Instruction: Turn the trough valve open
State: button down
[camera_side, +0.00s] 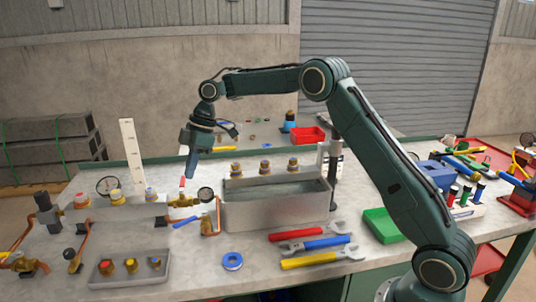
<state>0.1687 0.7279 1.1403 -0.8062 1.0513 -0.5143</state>
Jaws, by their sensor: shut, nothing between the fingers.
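The grey metal trough (275,212) stands in the middle of the bench and looks filled with liquid. Left of it, on the pipework, is a brass valve (183,200) with a small upright red part (182,182) above it. A blue lever-like piece (185,222) lies just below the brass body; I cannot tell which of these is the trough valve's handle. My gripper (191,175) points down, shut and empty, close above and slightly right of the red part. I cannot tell whether it touches it.
A round gauge (205,194) stands beside the valve, close to my gripper. Several brass fittings line the trough's back. Wrenches (318,243), a blue tape roll (232,261) and a grey tray (130,268) lie in front. A white upright board (132,155) stands at left.

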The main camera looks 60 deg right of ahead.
aim_at(191, 219)
jog(key=shift+w+a+f+m+t+h, duration=0.45)
jog(key=shift+a+m+h, duration=0.35)
jog(key=shift+m, duration=1.8)
jog(key=shift+w+a+f+m+t+h, duration=0.3)
jog(key=shift+a+f+m+h, duration=0.5)
jog(key=shift+m, duration=1.8)
jog(key=shift+w+a+f+m+t+h, duration=0.3)
jog(key=shift+w+a+m+h, duration=0.5)
jog(key=shift+m, duration=1.8)
jog(key=shift+s+d+f, duration=0.1)
jog(key=shift+s+d, duration=0.15)
jog(key=x, duration=1)
jog(key=shift+d, duration=0.15)
jog(key=shift+s, duration=0.3)
jog(key=shift+s+a, duration=0.3)
jog(key=shift+s, duration=0.5)
jog(key=shift+s+a, duration=0.25)
jog(key=shift+s, duration=0.6)
